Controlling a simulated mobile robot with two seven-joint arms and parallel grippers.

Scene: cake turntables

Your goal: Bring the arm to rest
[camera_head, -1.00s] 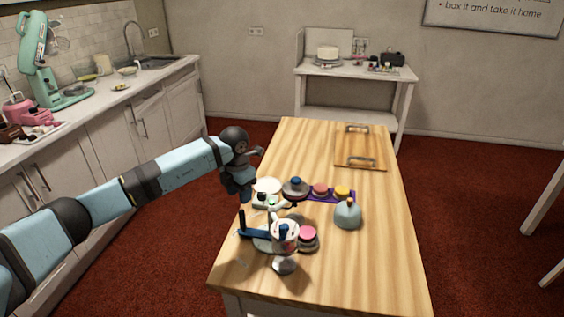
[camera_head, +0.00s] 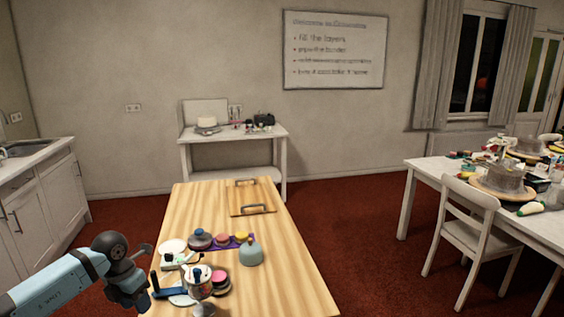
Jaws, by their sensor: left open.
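My left arm comes in from the lower left. Its gripper (camera_head: 146,250) hangs beside the left edge of the wooden table (camera_head: 255,265), next to the group of things at its near end. Its jaws are open, and I see nothing held in them. My right arm is not in view.
A white side table (camera_head: 235,135) stands behind. A chair (camera_head: 466,225) and a cluttered white table (camera_head: 430,172) are at right.

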